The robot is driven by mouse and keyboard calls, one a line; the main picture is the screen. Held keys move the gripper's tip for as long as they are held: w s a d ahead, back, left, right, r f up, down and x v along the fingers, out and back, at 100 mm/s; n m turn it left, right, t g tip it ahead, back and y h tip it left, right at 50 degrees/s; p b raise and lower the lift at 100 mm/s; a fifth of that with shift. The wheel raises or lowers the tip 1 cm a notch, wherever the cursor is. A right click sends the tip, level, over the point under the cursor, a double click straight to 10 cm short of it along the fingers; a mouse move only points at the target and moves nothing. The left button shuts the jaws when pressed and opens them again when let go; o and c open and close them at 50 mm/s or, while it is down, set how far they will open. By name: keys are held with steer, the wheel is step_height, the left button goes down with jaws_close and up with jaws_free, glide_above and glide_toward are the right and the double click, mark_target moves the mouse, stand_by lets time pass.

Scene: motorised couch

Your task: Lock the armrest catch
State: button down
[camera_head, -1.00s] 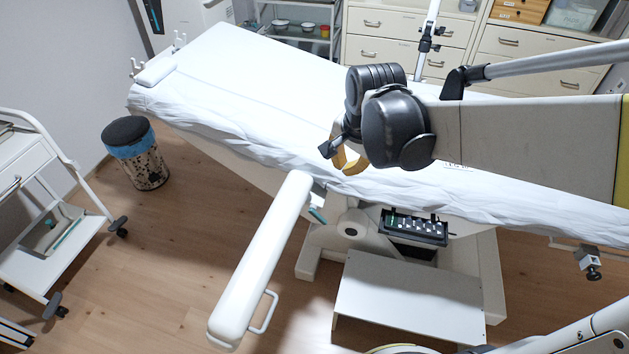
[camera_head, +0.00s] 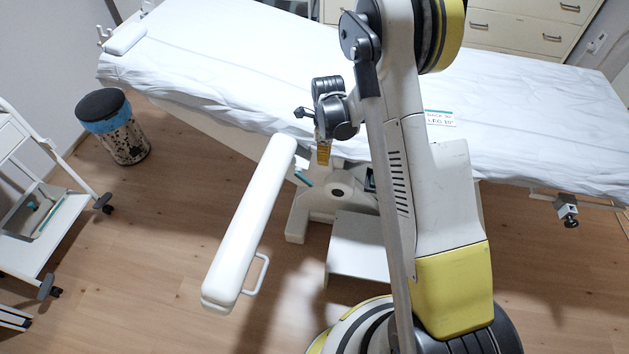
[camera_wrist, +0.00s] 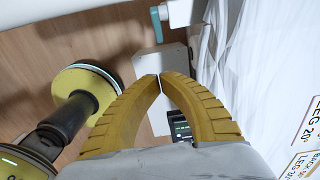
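The white padded armrest (camera_head: 245,225) sticks out from the near side of the couch (camera_head: 235,60), with a looped handle on its side. A small teal lever (camera_head: 304,179), likely the catch, sits by the armrest's couch end. A teal piece also shows in the wrist view (camera_wrist: 155,25), at the top beside a white block. My gripper (camera_head: 323,160) points down by the couch's edge, above and right of the lever and apart from it. In the wrist view its yellow fingers (camera_wrist: 160,77) meet at the tips with nothing between them. The catch's mechanism is too small to read.
A white step (camera_head: 355,250) stands below the couch, partly hidden by my arm. The control box shows in the wrist view (camera_wrist: 180,127) below the fingertips. A bin (camera_head: 115,125) and a white trolley (camera_head: 35,220) stand at left. Floor around the armrest is clear.

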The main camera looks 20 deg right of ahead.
mark_target(304, 177)
stand_by(0.3)
step_height(304, 177, down, 13)
steer(key=w+a+b, duration=0.1)
steer(key=a+b, duration=0.1)
steer(key=b, duration=0.4)
steer(key=shift+w+a+r, duration=0.15)
steer(key=shift+w+a, duration=0.1)
steer(key=shift+w, duration=0.1)
